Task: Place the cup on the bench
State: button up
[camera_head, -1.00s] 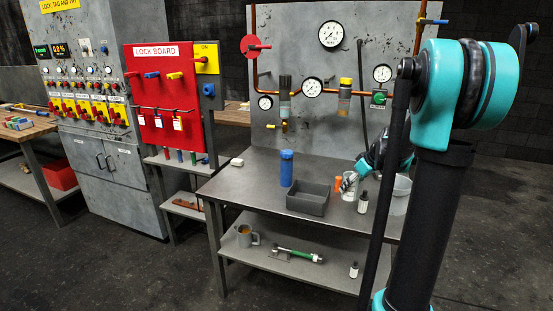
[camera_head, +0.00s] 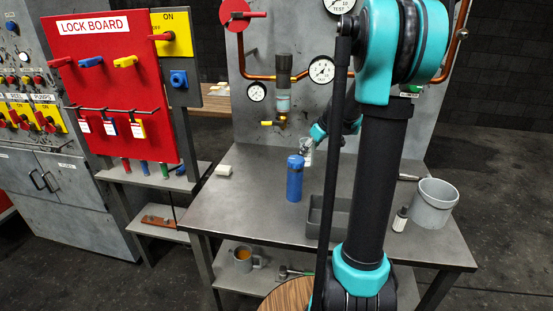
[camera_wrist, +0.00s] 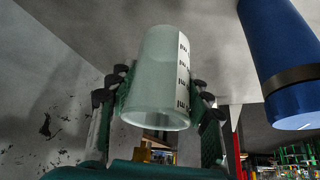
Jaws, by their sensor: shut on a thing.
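A frosted, pale measuring cup with ml marks (camera_wrist: 160,80) is between the fingers of my gripper (camera_wrist: 158,105) in the wrist view, which looks upside down. My gripper is shut on it. In the head view the cup (camera_head: 306,156) is small and partly hidden, just behind and right of the blue bottle (camera_head: 295,178). The bottle also shows in the wrist view (camera_wrist: 283,60), apart from the cup. The cup looks roughly upright over the grey bench (camera_head: 235,205). I cannot tell whether its base touches the bench.
A dark grey tray (camera_head: 314,218) stands on the bench, partly behind my arm. A mug (camera_head: 243,262) is on the lower shelf.

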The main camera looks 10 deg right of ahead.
jog(key=w+a+f, duration=0.1)
jog(key=w+a, duration=0.1)
jog(key=w+a+f, duration=0.2)
jog(key=w, duration=0.1)
jog(key=w+a+f, duration=0.2)
jog(key=w, duration=0.1)
jog(key=shift+a+f, duration=0.1)
jog(key=shift+f, duration=0.05)
jog(key=shift+w+a+f, duration=0.8)
jog(key=shift+w+f, duration=0.05)
jog(key=shift+w, duration=0.15)
jog(key=shift+w+a+f, duration=0.1)
jog(key=shift+w+f, duration=0.05)
jog(key=shift+f, duration=0.1)
jog(key=shift+f, duration=0.15)
jog(key=o, duration=1.1)
jog(key=shift+o, duration=0.2)
jog(key=v, duration=1.2)
